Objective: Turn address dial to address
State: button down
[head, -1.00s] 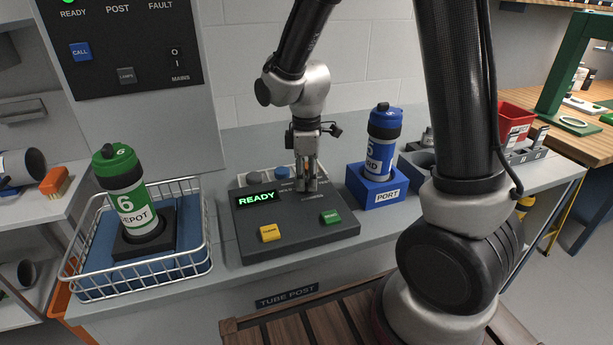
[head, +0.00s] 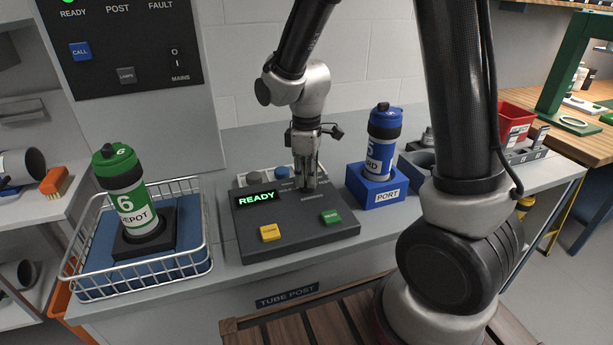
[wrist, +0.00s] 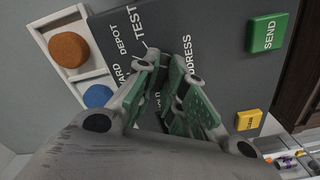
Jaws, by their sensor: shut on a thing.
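The dark control panel (head: 290,229) lies on the grey bench and carries a lit READY display (head: 257,197). My gripper (head: 309,188) points down at the panel's back right, over the address dial. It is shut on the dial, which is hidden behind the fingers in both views. In the wrist view my gripper (wrist: 172,100) has its green pads close together. Printed labels around it include TEST, DEPOT and part of ADDRESS. Which label the dial points at cannot be seen.
A green SEND button (wrist: 267,34) and a yellow button (head: 270,233) sit on the panel. A blue PORT holder (head: 381,192) with a blue carrier (head: 383,140) stands close right. A wire basket (head: 150,267) with a green carrier (head: 124,190) stands left.

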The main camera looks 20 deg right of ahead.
jog(key=m, duration=0.6)
jog(key=shift+w, duration=0.1)
jog(key=m, duration=0.5)
jog(key=shift+m, duration=0.4)
jog(key=c, duration=1.5)
grip_release()
jog(key=shift+r, duration=0.1)
notch_tip(320, 180, up, 12)
